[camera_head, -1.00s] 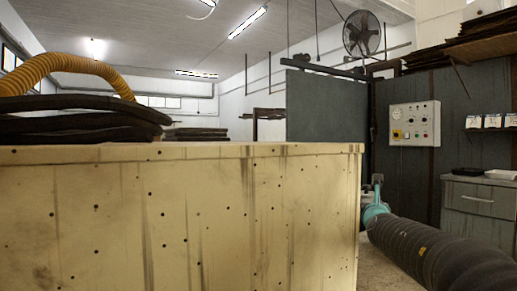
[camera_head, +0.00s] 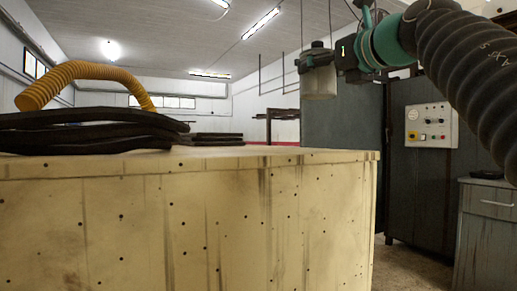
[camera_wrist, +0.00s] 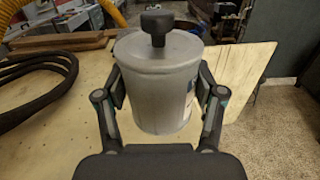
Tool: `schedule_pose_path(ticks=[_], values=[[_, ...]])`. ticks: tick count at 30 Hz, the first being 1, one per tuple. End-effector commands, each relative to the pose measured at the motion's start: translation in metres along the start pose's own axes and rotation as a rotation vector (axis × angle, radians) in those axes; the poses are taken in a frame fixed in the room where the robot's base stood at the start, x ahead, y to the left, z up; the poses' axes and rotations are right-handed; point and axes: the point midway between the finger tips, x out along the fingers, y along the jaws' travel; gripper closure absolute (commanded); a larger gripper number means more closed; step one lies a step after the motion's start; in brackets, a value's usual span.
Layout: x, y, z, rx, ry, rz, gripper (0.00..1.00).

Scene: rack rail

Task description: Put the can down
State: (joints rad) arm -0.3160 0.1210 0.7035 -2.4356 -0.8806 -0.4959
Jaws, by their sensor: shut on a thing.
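The can (camera_wrist: 155,88) is a grey metal cylinder with a black knob on its lid. In the wrist view it sits upright between the two fingers of my gripper (camera_wrist: 160,100), which is shut on its sides. In the head view my gripper (camera_head: 308,62) is at the upper middle right, with the can (camera_head: 319,82) hanging below it. The can is above the level of the wooden top (camera_head: 220,158), with a visible gap. Part of the can's side is hidden by the fingers.
Black hoses (camera_head: 85,130) lie coiled on the wooden top at the left, with a yellow ribbed hose (camera_head: 85,70) over them. Dark flat pieces (camera_head: 208,138) lie behind. The near right part of the top is bare. A grey cabinet (camera_head: 487,225) stands at the right.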

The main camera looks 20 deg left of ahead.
Motion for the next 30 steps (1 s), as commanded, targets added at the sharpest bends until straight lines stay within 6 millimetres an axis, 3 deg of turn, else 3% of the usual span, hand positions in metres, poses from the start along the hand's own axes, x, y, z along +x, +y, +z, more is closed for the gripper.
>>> schedule_pose_path(ticks=[5, 21, 25, 30], values=[[-0.004, 0.012, 0.003, 0.0, 0.001, 0.025, 0.82], [0.095, 0.019, -0.057, 0.0, 0.002, 0.027, 0.82], [0.11, 0.02, -0.066, 0.0, 0.0, 0.026, 0.82], [0.107, 0.019, -0.07, -0.001, -0.001, 0.025, 0.82]])
